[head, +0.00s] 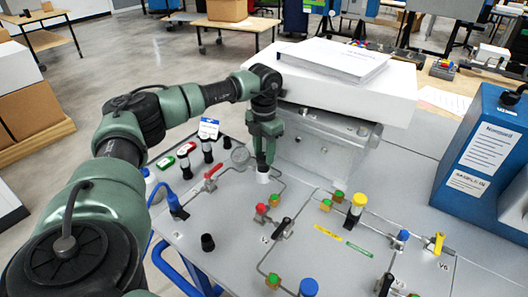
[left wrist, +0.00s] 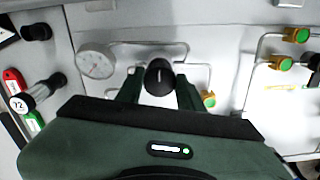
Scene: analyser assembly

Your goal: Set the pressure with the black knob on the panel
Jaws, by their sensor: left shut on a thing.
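The black knob (left wrist: 160,76) shows in the left wrist view as a round cap with a white mark line. It sits between the two fingers of my left gripper (left wrist: 160,92), which is shut on it. In the head view my left gripper (head: 263,166) points down at the panel (head: 215,245), and its fingers hide the knob. A white collar (head: 262,177) shows just below the fingertips. A round pressure gauge (head: 240,156) stands left of the gripper; it also shows in the left wrist view (left wrist: 96,62), its reading too small to tell. My right gripper is not in view.
A red-handled valve (head: 213,171) and several black-capped parts stand left of the gripper. A grey block under a white box (head: 345,88) rises close behind it. Pipes with green, yellow and blue fittings cover the right. A blue unit (head: 480,150) stands far right.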

